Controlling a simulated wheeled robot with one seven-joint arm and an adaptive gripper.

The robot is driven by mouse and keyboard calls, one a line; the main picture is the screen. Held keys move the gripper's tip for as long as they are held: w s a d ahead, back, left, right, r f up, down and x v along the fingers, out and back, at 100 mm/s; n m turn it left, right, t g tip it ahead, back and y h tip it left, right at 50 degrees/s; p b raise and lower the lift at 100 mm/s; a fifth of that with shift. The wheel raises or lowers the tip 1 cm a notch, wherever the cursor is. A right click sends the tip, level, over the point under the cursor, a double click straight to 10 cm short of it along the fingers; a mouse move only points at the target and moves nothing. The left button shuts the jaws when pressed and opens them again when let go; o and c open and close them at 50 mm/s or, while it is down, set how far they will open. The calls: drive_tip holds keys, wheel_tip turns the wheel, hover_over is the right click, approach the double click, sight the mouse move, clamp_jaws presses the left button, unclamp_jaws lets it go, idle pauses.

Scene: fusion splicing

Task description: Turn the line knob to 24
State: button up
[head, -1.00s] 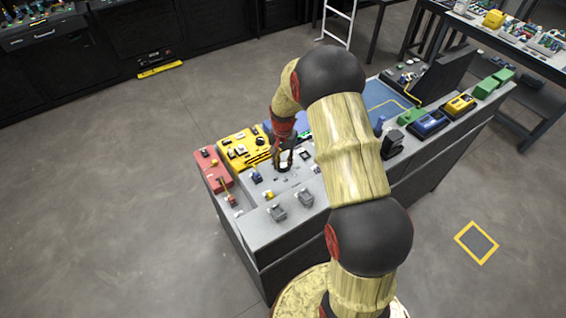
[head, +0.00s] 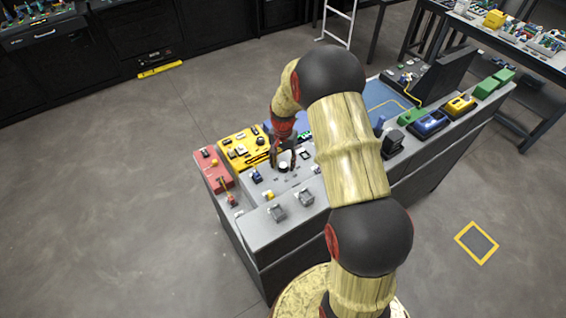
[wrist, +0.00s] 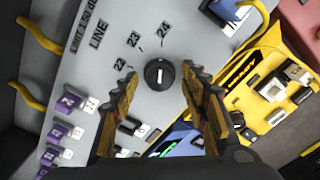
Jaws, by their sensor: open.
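The line knob (wrist: 159,74) is a round black knob with a white mark, on a grey panel (wrist: 205,50) in the wrist view. The white mark runs nearly straight up in the picture, towards the number 24 (wrist: 164,30). The numbers 23 (wrist: 133,40) and 22 (wrist: 119,65) and the word LINE (wrist: 98,34) are to the left. My gripper (wrist: 159,81) is open, with one finger on each side of the knob and gaps between. In the head view my gripper (head: 283,160) is over the console's grey top.
Purple switches (wrist: 68,103) are at lower left in the wrist view, and yellow curved handles (wrist: 38,33) at upper left. A yellow panel (wrist: 262,65) with buttons is close on the right. In the head view a red panel (head: 212,170) is at the console's left end.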

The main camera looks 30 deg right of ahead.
sight(283, 165)
wheel_tip(283, 165, up, 12)
idle(0.6)
idle(0.5)
drive_tip(key=s+a+r+n+t+b, duration=0.2)
drive_tip(key=s+a+r, duration=0.3)
drive_tip(key=s, duration=0.4)
drive_tip(key=s+a+r+n+t+b, duration=0.1)
drive_tip(key=s+a+r+n, duration=0.3)
drive_tip(key=s, duration=0.5)
drive_tip(key=s+a+r+n+t+b, duration=0.2)
drive_tip(key=s+a+r+n+b, duration=0.1)
drive_tip(key=s+a+r, duration=0.4)
drive_tip(key=shift+s+a+r+n+t, duration=0.3)
drive_tip(key=shift+s+n, duration=0.3)
drive_tip(key=shift+s, duration=0.8)
